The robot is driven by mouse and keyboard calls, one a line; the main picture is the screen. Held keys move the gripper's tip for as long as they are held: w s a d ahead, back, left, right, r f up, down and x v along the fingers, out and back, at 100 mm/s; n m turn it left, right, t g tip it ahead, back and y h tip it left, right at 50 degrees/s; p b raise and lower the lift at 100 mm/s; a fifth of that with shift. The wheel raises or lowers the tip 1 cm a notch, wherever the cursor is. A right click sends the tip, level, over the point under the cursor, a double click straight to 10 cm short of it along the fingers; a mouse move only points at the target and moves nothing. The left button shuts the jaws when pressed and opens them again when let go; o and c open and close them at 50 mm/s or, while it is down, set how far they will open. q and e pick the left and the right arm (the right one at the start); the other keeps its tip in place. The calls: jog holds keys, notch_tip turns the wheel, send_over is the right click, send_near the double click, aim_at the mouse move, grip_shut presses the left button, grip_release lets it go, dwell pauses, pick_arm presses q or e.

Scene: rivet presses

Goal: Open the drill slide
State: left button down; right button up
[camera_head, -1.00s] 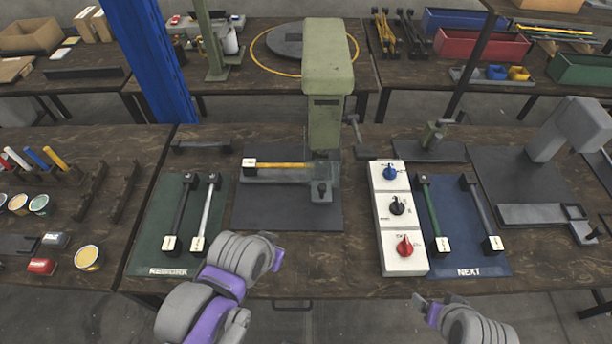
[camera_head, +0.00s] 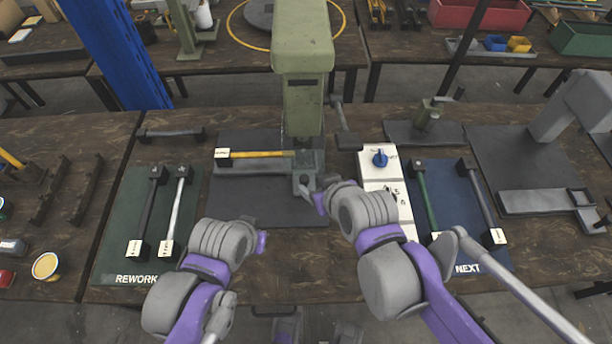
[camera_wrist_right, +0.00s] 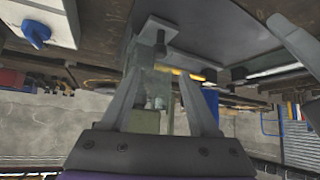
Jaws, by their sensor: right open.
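The green drill press (camera_head: 302,90) stands at the middle of the bench. Its grey slide (camera_head: 262,170) lies at its foot and bears a yellow bar (camera_head: 258,154) with a white-labelled block at its left end. A small grey block with a knob (camera_head: 303,185) is at the slide's right end; what looks like it shows in the right wrist view (camera_wrist_right: 158,42). My right gripper (camera_head: 318,197) is open just right of this block, and its two fingers (camera_wrist_right: 160,88) frame that area from below. My left gripper (camera_head: 262,242) is lower left of the slide; its jaws are unclear.
A white control box (camera_head: 378,178) stands right of the press, partly hidden by my right arm. A green REWORK mat (camera_head: 115,250) with two bars lies left, and a blue NEXT mat (camera_head: 450,195) with two bars lies right. Bare dark plate (camera_head: 255,200) lies before the slide.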

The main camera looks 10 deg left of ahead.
aim_at(304, 178)
jog(key=b+x, duration=0.1)
jog(key=x, duration=0.7)
jog(key=shift+w+a+f, duration=0.1)
jog(key=shift+w+f, duration=0.05)
grip_shut()
dwell(1.2)
